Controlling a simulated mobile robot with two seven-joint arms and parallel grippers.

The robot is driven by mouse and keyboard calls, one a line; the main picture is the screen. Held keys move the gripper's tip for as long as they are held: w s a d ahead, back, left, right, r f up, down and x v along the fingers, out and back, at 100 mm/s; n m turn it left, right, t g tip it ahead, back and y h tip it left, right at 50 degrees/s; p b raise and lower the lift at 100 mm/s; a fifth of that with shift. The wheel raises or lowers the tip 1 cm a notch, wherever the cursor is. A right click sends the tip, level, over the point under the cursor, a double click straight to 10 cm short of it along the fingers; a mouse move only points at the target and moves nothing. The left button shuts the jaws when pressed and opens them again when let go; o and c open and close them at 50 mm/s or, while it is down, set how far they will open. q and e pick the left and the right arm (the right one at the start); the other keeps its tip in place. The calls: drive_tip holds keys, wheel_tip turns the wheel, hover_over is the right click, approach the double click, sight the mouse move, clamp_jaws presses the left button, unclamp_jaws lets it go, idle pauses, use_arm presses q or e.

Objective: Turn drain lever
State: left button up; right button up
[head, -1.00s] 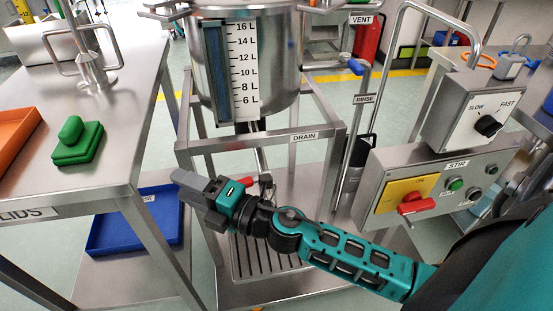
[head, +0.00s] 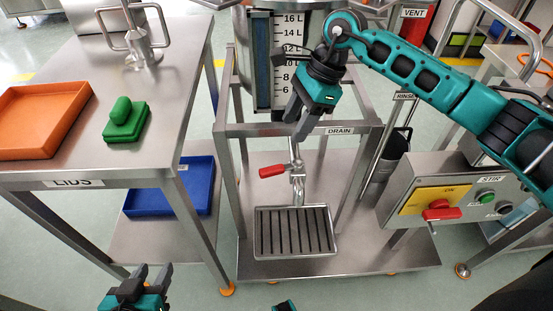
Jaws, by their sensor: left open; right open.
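The drain lever (head: 272,171) has a red handle and sits on a metal drain valve (head: 297,180) under the tank, above a slotted drain grate (head: 294,232). The handle points left. My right gripper (head: 296,126) comes from the upper right and hangs in front of the tank, fingers pointing down, above the valve and apart from the red handle. It is open and empty. My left gripper (head: 152,270) is at the bottom left edge, low in front of the lids table, open and empty. The upper part of the drain pipe is partly hidden by my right gripper.
The steel tank (head: 262,60) with a litre scale stands in a metal frame (head: 227,130). The lids table (head: 60,172) at left holds an orange tray (head: 42,150) and a green brush-like block (head: 126,125). A stir control box (head: 405,188) stands at right. A blue tray (head: 195,190) lies on the lower shelf.

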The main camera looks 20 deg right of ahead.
sight(272, 168)
drive_tip(key=b+x, duration=0.2)
drive_tip(key=x, duration=1)
drive_tip(key=shift+a+f, duration=0.25)
drive_tip(key=shift+f, duration=0.1)
drive_tip(key=shift+c, duration=0.4)
clamp_jaws()
